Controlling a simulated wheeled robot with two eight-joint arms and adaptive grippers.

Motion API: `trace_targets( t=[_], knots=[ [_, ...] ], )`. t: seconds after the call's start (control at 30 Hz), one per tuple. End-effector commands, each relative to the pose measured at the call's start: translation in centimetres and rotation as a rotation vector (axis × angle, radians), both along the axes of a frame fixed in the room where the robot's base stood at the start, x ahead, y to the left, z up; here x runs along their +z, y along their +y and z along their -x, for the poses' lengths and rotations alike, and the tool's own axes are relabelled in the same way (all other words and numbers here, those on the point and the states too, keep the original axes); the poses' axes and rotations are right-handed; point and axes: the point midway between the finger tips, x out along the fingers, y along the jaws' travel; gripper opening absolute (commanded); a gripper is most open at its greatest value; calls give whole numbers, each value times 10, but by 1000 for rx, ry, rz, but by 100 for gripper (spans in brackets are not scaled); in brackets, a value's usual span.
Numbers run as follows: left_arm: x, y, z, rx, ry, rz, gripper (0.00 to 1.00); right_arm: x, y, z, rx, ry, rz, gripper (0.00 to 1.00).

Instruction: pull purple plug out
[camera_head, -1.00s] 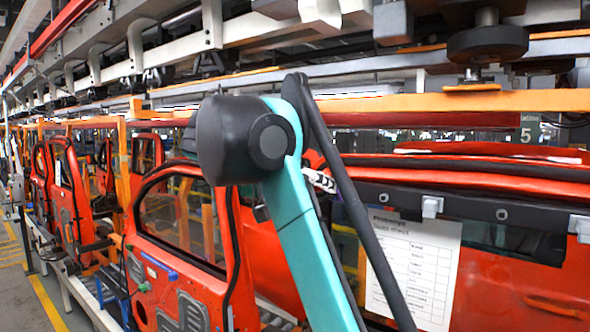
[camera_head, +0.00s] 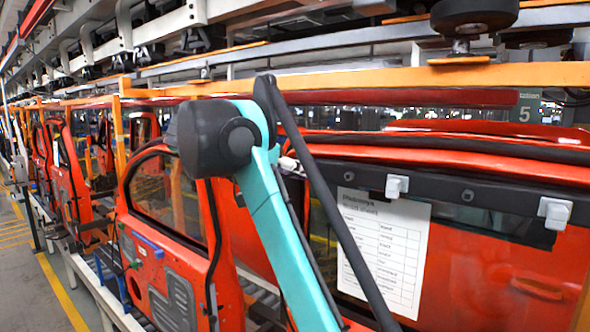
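I cannot make out a purple plug in the head view. The nearest red car door (camera_head: 222,262) hangs upright at centre left, with its window frame, a blue-violet strip (camera_head: 148,243) below the window and a small green part (camera_head: 134,264) on its inner panel. One of my arms, teal and black, crosses the middle of the view and hides part of the doors behind it. Neither gripper shows, so I cannot see what they hold.
More red doors (camera_head: 68,178) hang in a row at left. A larger red door panel (camera_head: 482,275) with a white paper sheet (camera_head: 385,252) fills the right. An orange rail (camera_head: 360,79) runs overhead. A yellow floor line (camera_head: 62,290) marks open floor at far left.

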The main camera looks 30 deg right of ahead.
Motion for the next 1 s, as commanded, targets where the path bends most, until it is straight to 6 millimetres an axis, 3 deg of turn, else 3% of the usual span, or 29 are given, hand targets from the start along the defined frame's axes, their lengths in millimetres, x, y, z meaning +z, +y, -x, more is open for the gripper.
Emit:
trace_targets(
  t=[0.03,0.1,0.13,0.23,0.27,0.37,1.0],
  knots=[
    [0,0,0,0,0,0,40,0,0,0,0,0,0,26],
    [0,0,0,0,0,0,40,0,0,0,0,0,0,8],
    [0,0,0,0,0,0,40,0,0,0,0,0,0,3],
    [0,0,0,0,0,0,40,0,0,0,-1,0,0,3],
    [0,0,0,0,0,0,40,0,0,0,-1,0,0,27],
    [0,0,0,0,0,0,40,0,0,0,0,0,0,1],
    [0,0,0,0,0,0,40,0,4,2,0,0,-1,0]
  ],
)
